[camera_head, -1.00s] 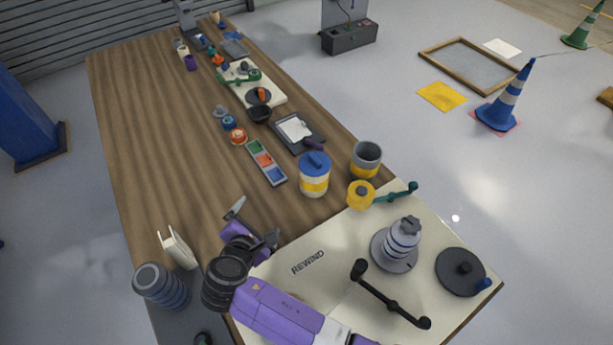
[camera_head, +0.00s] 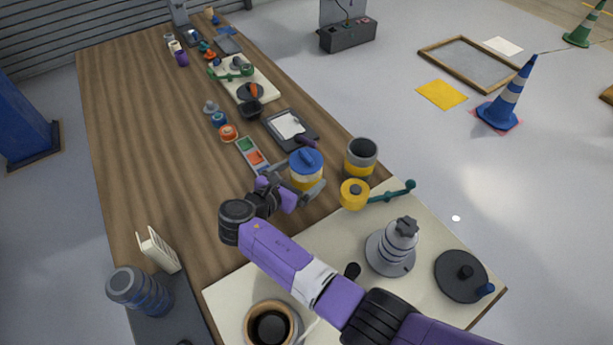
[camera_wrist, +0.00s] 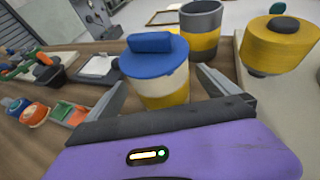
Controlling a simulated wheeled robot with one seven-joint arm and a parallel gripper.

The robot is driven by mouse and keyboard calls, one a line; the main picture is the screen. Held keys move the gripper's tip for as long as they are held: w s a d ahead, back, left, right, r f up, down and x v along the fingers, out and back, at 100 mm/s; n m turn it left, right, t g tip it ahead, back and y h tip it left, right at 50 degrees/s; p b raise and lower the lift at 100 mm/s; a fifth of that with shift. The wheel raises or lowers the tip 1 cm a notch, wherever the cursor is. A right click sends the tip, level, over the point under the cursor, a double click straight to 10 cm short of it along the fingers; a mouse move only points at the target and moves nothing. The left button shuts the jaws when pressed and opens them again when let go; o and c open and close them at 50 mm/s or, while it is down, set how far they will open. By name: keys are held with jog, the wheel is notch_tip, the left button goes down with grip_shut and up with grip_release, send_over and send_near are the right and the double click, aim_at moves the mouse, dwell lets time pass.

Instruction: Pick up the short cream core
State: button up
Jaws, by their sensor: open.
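A canister (camera_head: 307,172) with a blue lid, cream body and yellow band stands upright on the wooden table beside the cream board. My gripper (camera_head: 294,184) is open at the canister. In the wrist view the canister (camera_wrist: 165,85) stands between the spread fingers of my gripper (camera_wrist: 165,92), with the lid above them. I cannot tell whether either finger touches it. A small cream cylinder (camera_head: 174,46) stands at the table's far end beside a purple one (camera_head: 182,59). It is too small to tell whether it is the short cream core.
A dark-filled cup (camera_head: 270,326) sits at the front.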

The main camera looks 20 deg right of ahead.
jog(key=x, duration=0.1)
jog(key=b+x, duration=0.1)
jog(key=shift+w+d+f+b, duration=0.1)
jog(key=shift+d+f+b, duration=0.1)
jog(key=shift+f+b, duration=0.1)
jog(key=shift+w+d, duration=0.25)
jog(key=shift+d, duration=0.05)
jog(key=c, duration=1.6)
jog(key=shift+r, duration=0.15)
